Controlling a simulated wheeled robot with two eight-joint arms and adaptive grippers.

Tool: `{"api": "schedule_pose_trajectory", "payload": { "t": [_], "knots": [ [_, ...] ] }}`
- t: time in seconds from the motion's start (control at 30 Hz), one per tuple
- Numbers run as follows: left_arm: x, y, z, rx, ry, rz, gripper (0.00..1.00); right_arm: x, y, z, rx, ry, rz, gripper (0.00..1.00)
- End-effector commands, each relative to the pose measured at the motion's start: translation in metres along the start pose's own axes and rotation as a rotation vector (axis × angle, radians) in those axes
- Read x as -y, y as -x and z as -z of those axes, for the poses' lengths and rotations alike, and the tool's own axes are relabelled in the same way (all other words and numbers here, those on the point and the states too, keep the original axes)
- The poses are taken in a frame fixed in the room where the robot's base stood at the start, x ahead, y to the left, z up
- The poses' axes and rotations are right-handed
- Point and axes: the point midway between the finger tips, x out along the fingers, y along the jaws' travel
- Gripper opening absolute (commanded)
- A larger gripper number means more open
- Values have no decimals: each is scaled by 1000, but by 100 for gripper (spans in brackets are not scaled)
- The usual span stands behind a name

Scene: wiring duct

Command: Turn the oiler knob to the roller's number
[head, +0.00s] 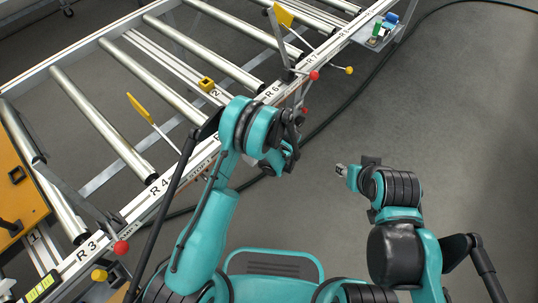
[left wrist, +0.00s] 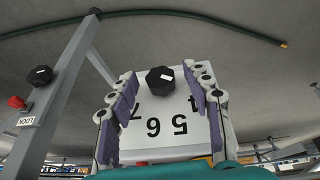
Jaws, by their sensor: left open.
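In the left wrist view a black faceted oiler knob (left wrist: 160,79) sits on a white dial plate (left wrist: 165,106). The plate's printed numbers 5, 6 and 7 appear upside down, with another partly covered by a finger. My left gripper (left wrist: 158,88) is open, one finger at each side of the plate, with the knob seen between them; I cannot tell whether they touch it. In the head view my left gripper (head: 286,160) is beside the conveyor rail (head: 205,150), and the oiler is hidden. My right gripper (head: 342,170) hangs over bare floor, its jaws too small to read.
The rail carries roller labels R3, R4, R6, R7 and R8. Levers with red knobs (head: 121,247) and yellow knobs (head: 99,275) stick out along it. In the left wrist view another black knob (left wrist: 40,75) and a LOCK label (left wrist: 25,121) stand left. A black cable (head: 365,88) crosses the floor.

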Motion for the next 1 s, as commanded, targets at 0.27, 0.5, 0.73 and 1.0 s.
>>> {"api": "schedule_pose_trajectory", "payload": {
  "t": [0.27,0.5,0.73,1.0],
  "knots": [
    [0,1,0,0,0,0,0,0,0,0,0,0,0,40],
    [-1,1,0,0,-4,8,0,0,0,0,0,0,0,40],
    [-3,0,-1,1,-34,82,0,0,0,0,0,0,0,40],
    [-6,-1,-1,0,-108,262,0,0,0,0,0,0,0,40]
  ]
}}
